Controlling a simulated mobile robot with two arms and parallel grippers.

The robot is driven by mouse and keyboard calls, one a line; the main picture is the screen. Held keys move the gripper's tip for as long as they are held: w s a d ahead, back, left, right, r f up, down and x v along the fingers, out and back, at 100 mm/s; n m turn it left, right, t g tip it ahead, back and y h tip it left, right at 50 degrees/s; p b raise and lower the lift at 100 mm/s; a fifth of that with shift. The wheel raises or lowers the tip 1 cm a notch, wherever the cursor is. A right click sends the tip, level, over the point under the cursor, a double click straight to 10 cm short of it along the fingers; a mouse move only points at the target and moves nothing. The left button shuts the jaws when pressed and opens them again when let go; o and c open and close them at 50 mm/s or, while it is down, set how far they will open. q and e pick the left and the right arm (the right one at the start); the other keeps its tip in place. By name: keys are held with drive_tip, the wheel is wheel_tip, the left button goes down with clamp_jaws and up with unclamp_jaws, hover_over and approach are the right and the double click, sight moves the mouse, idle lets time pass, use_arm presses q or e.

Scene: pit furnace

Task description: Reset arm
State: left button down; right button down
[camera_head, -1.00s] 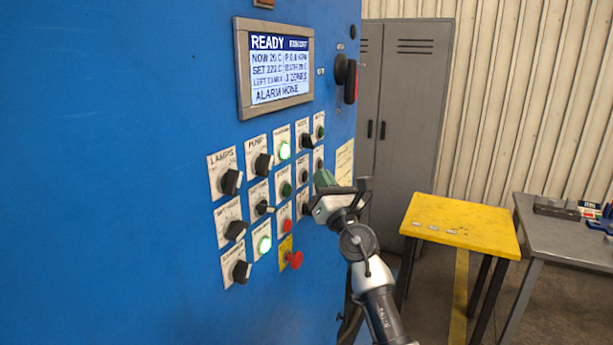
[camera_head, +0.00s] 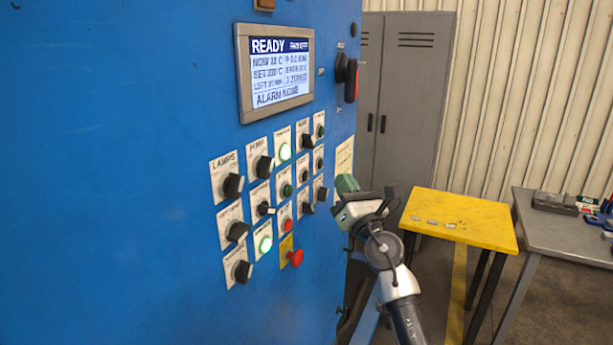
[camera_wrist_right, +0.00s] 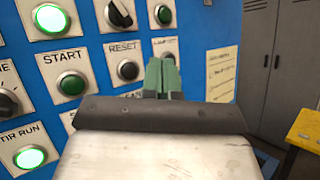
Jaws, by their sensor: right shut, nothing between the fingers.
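My right gripper (camera_head: 347,184) is in front of the right edge of the blue control panel (camera_head: 130,130), to the right of the knobs and buttons. Its green fingers are shut with nothing between them. The gripper appears apart from the panel. My left gripper is not in view.
A red mushroom button (camera_head: 295,257) sticks out low on the panel. The lit screen (camera_head: 280,72) reads READY. A yellow table (camera_head: 460,215) and a grey table (camera_head: 565,235) stand at the right, with grey lockers (camera_head: 405,100) behind.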

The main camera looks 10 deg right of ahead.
wheel_tip(320, 180, down, 30)
drive_tip(key=s+d+f+m+g+h+b, duration=0.15)
drive_tip(key=m+g+h, duration=0.25)
drive_tip(key=m, duration=0.8)
drive_tip(key=s+d+f+m+g+h+b, duration=0.15)
drive_tip(key=s+f+m, duration=0.3)
drive_tip(key=f, duration=0.65)
drive_tip(key=s+d+f+m+g+h+b, duration=0.1)
drive_tip(key=s+f+m+g, duration=0.3)
drive_tip(key=f, duration=0.6)
drive_tip(key=s+d+f+m+g+b, duration=0.2)
drive_tip(key=s+f+m+g, duration=0.45)
drive_tip(key=s+f, duration=1.65)
drive_tip(key=s+d+f+m+g, duration=0.1)
drive_tip(key=s+f+m+g, duration=0.1)
drive_tip(key=s, duration=1.2)
drive_tip(key=s+d+f+m+g+b, duration=0.1)
drive_tip(key=s+f+m+g, duration=0.2)
drive_tip(key=s, duration=1.1)
wheel_tip(320, 180, down, 3)
drive_tip(key=m, duration=0.2)
drive_tip(key=shift+m+h, duration=0.3)
drive_tip(key=shift+h, duration=0.05)
drive_tip(key=shift+w+a, duration=0.1)
